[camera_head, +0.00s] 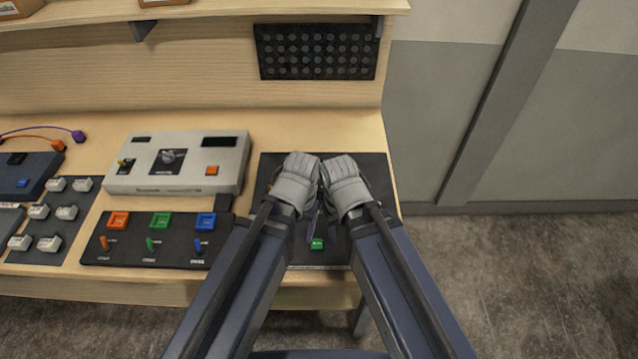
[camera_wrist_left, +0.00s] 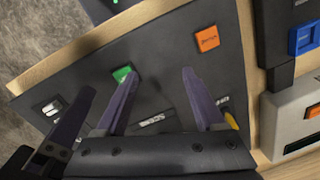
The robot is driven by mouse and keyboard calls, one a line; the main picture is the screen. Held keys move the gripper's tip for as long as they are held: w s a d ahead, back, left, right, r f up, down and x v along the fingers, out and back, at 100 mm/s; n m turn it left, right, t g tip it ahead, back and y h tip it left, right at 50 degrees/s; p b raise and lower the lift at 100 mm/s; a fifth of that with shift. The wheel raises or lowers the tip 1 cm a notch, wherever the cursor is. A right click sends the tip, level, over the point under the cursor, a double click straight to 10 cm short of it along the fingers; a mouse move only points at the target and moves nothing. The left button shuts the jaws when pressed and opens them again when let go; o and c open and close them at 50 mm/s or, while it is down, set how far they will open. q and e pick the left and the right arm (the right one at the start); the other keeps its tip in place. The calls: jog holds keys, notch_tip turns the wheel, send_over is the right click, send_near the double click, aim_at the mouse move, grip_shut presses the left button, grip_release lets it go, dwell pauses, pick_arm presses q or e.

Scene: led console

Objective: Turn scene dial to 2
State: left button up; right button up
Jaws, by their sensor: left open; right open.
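The scene dial itself is not visible; a white label that seems to read SCENE (camera_wrist_left: 152,121) shows on the black panel (camera_wrist_left: 165,50) in the left wrist view, and my grippers cover the area around it. My left gripper (camera_head: 296,184) is over that panel; in the left wrist view its two purple-grey fingers (camera_wrist_left: 158,76) are spread with nothing between them. My right gripper (camera_head: 345,187) is right beside it over the same panel, apparently touching or nearly so. Its fingertips are hidden in the head view.
The panel bears a green button (camera_head: 317,244), an orange button (camera_wrist_left: 207,38) and a yellow part (camera_wrist_left: 232,120). Left of it are a grey box (camera_head: 225,165) with a knob (camera_head: 168,157) and a black switch panel (camera_head: 180,245). A shelf (camera_head: 220,8) overhangs behind.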

aim_at(319, 191)
pick_arm(q)
jog(key=shift+o, duration=0.3)
jog(key=shift+n+h, duration=0.4)
jog(key=shift+h, duration=0.2)
jog(key=w+d+r+p, duration=0.1)
jog(key=w+r+p, duration=0.1)
jog(key=w, duration=0.3)
jog(key=w+d+r+p, duration=0.1)
jog(key=w+d+r, duration=0.1)
jog(key=w, duration=0.3)
jog(key=w+d+r+p, duration=0.2)
jog(key=w, duration=0.3)
jog(key=shift+w+d+p, duration=0.1)
jog(key=shift+d+p, duration=0.1)
jog(key=shift+p, duration=0.1)
pick_arm(e)
notch_tip(319, 191, up, 6)
pick_arm(q)
jog(key=shift+f+b, duration=0.25)
jog(key=shift+b, duration=0.05)
notch_tip(319, 191, down, 8)
jog(key=b, duration=0.7)
jog(key=shift+r+b, duration=0.2)
jog(key=shift+b, duration=0.1)
pick_arm(e)
notch_tip(319, 191, down, 8)
jog(key=shift+s, duration=0.1)
jog(key=shift+r, duration=0.1)
pick_arm(q)
grip_shut()
